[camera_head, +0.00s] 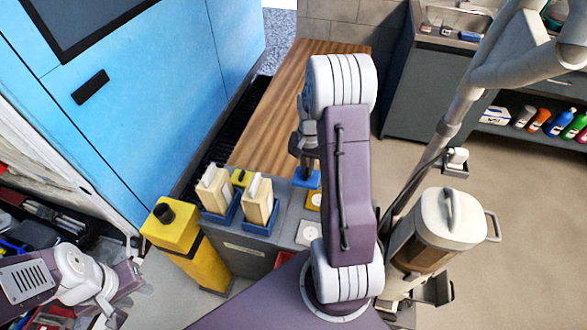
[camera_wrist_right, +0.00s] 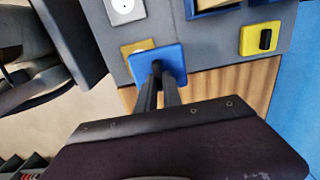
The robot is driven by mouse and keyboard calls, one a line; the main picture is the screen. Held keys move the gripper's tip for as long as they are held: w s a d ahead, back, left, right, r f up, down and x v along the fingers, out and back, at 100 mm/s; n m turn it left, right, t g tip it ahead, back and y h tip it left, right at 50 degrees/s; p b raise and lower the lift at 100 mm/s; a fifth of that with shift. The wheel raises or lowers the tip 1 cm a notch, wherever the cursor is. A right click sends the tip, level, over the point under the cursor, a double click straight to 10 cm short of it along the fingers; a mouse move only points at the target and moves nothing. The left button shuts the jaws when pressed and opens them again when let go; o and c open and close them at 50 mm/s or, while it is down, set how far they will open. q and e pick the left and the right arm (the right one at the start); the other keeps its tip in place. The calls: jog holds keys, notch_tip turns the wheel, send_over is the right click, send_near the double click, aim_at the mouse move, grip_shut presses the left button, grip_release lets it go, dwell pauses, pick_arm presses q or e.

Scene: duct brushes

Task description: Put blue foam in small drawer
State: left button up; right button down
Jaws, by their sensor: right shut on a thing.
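The blue foam (camera_head: 307,179) is a small flat blue square at the edge of the grey top, beside the wooden surface. It also shows in the right wrist view (camera_wrist_right: 174,60). My right gripper (camera_head: 307,165) is shut on it, with both dark fingertips (camera_wrist_right: 157,68) at the foam. Whether the foam touches the top below is unclear. My left gripper (camera_head: 112,314) is low at the left, far from the foam; its fingers are not clear. I cannot make out a small drawer; the grey cabinet front (camera_head: 240,262) is partly hidden by my right arm.
A yellow canister (camera_head: 172,225) stands left, a vacuum (camera_head: 450,220) right. The wooden surface (camera_head: 275,110) is clear.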

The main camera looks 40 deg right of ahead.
jog(key=shift+s+d+r, duration=0.15)
jog(key=shift+s, duration=0.1)
notch_tip(320, 180, up, 5)
jog(key=p, duration=0.5)
jog(key=shift+r, duration=0.1)
jog(key=shift+w, duration=0.1)
